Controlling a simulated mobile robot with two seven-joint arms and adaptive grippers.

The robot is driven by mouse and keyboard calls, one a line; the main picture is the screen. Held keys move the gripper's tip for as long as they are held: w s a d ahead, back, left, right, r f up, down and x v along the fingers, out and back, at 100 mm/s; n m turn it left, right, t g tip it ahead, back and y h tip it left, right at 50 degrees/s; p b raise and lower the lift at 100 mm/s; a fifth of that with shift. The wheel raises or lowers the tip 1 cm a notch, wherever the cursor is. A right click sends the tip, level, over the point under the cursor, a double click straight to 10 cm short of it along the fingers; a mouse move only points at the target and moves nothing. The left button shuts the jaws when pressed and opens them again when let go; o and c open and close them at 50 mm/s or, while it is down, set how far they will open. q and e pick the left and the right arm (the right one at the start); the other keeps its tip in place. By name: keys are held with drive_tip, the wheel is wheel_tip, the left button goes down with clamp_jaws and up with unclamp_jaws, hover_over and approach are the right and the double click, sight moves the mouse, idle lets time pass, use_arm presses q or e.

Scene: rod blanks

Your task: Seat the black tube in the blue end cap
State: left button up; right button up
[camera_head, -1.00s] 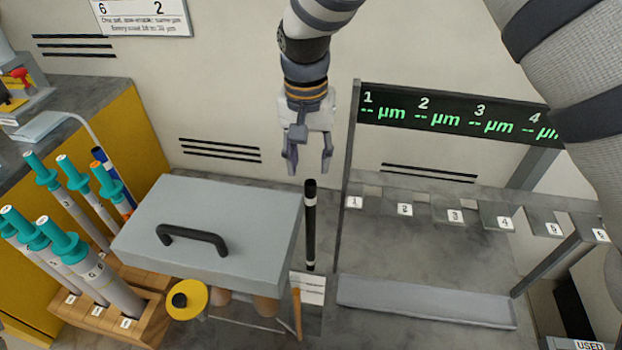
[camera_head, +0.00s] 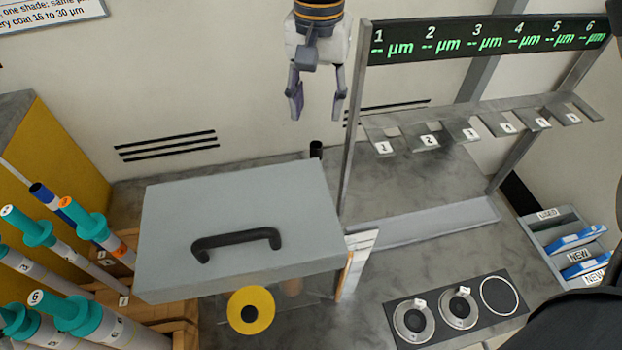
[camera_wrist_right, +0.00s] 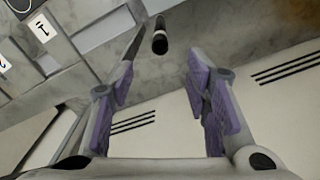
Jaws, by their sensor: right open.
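The black tube (camera_head: 316,150) stands upright behind the grey box. Only its dark top end shows in the head view; the box hides the rest. My left gripper is not in view.
The grey box (camera_head: 240,210) with a black handle stands in front of the tube. A gauge rack (camera_head: 345,160) with numbered slots is close on the right. Teal-capped tubes (camera_head: 38,232) stand at left. A tray (camera_head: 540,232) and a black plate (camera_head: 400,330) lie at right.

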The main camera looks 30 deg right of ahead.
sight(316, 144)
drive_tip(key=shift+f, duration=0.15)
wheel_tip(316, 144, down, 12)
drive_tip(key=shift+r+b, duration=0.1)
drive_tip(key=shift+b, duration=0.55)
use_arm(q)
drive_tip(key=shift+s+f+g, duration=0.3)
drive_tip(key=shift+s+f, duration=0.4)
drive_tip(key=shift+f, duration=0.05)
use_arm(e)
drive_tip(key=shift+r, duration=0.1)
clamp_jaws()
